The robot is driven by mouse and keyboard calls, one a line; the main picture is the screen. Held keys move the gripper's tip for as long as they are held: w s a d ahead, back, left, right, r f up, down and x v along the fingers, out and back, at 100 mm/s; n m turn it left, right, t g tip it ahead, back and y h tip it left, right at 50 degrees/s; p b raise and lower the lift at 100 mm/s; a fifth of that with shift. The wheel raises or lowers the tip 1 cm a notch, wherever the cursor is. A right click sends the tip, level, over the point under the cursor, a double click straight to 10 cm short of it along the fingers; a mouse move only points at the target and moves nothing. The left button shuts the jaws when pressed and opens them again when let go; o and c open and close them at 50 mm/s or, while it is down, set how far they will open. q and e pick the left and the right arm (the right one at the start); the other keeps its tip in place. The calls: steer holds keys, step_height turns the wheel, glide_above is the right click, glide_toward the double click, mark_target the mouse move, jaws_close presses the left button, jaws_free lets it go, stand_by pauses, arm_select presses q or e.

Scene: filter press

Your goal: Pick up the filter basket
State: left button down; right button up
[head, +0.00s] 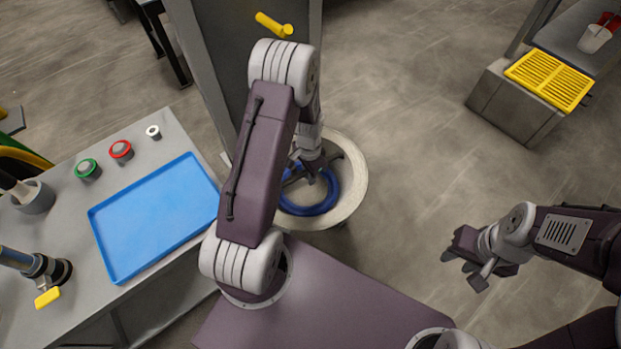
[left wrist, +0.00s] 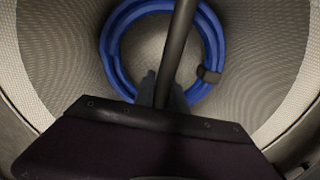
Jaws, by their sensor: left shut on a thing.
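The filter basket (head: 353,197) is a round, pale-rimmed vessel on the floor beyond my base, partly hidden by my left arm. In the left wrist view its mesh wall (left wrist: 62,55) fills both sides. A dark bar handle (left wrist: 181,45) crosses above its inside. My left gripper (head: 312,177) points down into the basket. In the left wrist view its fingers (left wrist: 160,92) are shut on the handle. A blue coiled hose (head: 318,205) lies in the bottom, below the fingers. My right gripper (head: 463,271) is open and empty over bare floor, right of the basket.
A grey bench (head: 160,310) at left holds a blue tray (head: 150,215), buttons and a cup (head: 33,197). A tall grey panel (head: 215,60) stands close behind the basket. A yellow grate (head: 548,80) is at upper right. The floor right of the basket is clear.

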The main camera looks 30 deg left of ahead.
mark_target(350, 212)
arm_select(q)
steer(key=shift+r, duration=0.15)
stand_by(0.3)
steer(key=shift+r+p, duration=0.95)
steer(key=shift+r, duration=0.75)
steer(key=s+d, duration=0.2)
steer(key=d, duration=0.3)
steer(key=s+d+p, duration=0.1)
steer(key=s+d, duration=0.1)
steer(key=d, duration=0.4)
steer(key=s+d+p, duration=0.1)
steer(key=s+d, duration=0.2)
steer(key=d, duration=0.2)
steer(key=shift+d, duration=0.35)
step_height(350, 212, up, 3)
steer(key=p, duration=0.3)
steer(key=shift+r+p, duration=0.1)
steer(key=shift+p, duration=0.3)
steer(key=a+r+n+p, duration=0.5)
steer(key=a+r+p, duration=0.4)
steer(key=r+p, duration=0.5)
steer(key=p, duration=0.3)
steer(key=shift+s+a+r+n, duration=0.3)
steer(key=shift+s+a, duration=0.1)
